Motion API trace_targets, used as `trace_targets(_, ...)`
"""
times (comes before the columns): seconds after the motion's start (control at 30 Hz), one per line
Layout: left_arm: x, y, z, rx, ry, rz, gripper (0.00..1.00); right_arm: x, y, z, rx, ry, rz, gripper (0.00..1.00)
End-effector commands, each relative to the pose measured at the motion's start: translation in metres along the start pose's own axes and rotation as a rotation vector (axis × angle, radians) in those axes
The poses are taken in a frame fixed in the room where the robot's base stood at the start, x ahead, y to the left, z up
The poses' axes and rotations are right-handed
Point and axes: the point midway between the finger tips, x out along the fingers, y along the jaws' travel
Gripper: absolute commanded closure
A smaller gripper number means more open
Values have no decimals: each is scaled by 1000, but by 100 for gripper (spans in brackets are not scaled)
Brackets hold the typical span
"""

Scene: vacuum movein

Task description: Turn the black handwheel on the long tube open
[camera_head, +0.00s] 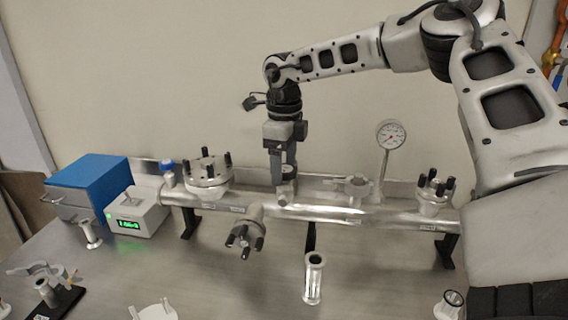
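The long metal tube (335,212) runs left to right across the bench on black supports. My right gripper (282,182) points straight down over a small valve near the tube's middle. Its fingers are at the valve's top, and a dark round piece, seemingly the black handwheel (289,169), shows partly beside them. The fingers hide most of it. I cannot tell whether they are closed on it or only around it. My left gripper is out of view.
Flanged ports with black studs stand on the tube at left (207,174) and right (434,196); another faces forward (245,235). A pressure gauge (391,135) rises right of the gripper. A blue-knobbed valve (167,166), a green-display box (137,213) and a blue box (92,183) are left.

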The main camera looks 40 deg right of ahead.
Motion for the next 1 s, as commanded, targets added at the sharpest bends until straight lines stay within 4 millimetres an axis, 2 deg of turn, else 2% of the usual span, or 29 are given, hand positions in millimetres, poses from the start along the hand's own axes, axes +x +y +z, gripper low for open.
trace_targets(0.27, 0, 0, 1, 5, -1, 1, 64, -1, 0, 0, 2, -1, 0, 30)
trace_targets(0.43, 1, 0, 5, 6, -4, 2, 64, -15, 0, 1, 2, -4, -3, 30)
trace_targets(0.63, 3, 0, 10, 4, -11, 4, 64, -59, 0, 1, 3, -6, -5, 30)
trace_targets(0.8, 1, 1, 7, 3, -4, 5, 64, -102, 0, 1, 3, -4, -4, 30)
trace_targets(1.0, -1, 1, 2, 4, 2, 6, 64, -140, 0, 0, 2, -3, -3, 30)
